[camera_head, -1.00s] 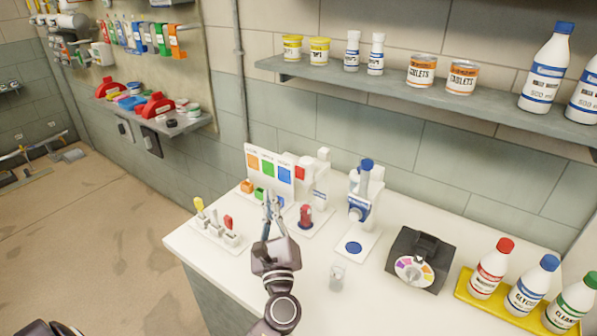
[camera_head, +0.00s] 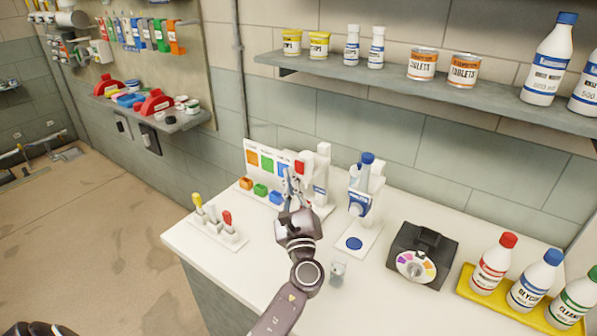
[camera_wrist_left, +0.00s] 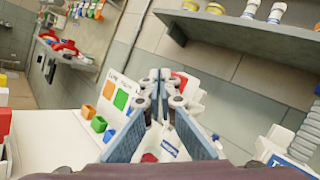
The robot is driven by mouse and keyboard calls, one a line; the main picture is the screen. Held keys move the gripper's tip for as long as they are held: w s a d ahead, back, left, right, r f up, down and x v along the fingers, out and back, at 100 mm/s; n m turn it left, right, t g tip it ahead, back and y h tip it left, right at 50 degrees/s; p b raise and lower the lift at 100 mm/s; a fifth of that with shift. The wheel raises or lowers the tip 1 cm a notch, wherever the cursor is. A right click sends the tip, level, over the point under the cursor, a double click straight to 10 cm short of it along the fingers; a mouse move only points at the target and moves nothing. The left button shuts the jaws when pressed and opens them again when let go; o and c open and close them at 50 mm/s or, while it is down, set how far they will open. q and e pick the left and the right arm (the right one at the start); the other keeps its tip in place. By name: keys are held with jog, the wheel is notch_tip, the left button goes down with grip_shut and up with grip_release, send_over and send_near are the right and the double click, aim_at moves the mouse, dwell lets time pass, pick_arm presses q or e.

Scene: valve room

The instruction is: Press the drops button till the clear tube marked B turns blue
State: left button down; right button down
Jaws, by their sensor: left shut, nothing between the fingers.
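My left gripper (camera_head: 288,178) is shut and empty, in front of the red-topped white dispenser (camera_head: 322,163). In the left wrist view its fingers (camera_wrist_left: 160,85) partly hide this dispenser, whose red part (camera_wrist_left: 180,82) shows behind them. I cannot tell if the tips touch it. A white dispenser with a blue cap (camera_head: 367,158) stands to the right, with a blue disc (camera_head: 354,243) on its base. A small clear vessel (camera_head: 338,270) stands on the counter beside my arm; it looks colourless and no B mark is readable. Which part is the drops button is not readable.
A rack of coloured handles (camera_head: 218,228) is at the left. A black device with a colour dial (camera_head: 424,250) and bottles on a yellow tray (camera_head: 467,285) stand at the right.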

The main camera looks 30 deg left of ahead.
pick_arm(q)
jog(key=shift+w, duration=0.25)
pick_arm(e)
jog(key=shift+f, duration=0.1)
jog(key=shift+d, duration=0.3)
dwell(0.4)
pick_arm(q)
jog(key=shift+w, duration=0.1)
pick_arm(e)
jog(key=shift+f, duration=0.1)
dwell(0.3)
pick_arm(q)
jog(key=shift+w, duration=0.35)
pick_arm(e)
jog(key=shift+a+f, duration=0.1)
jog(key=shift+f, duration=0.05)
pick_arm(q)
jog(key=shift+b, duration=0.3)
pick_arm(e)
jog(key=shift+s+a, duration=0.1)
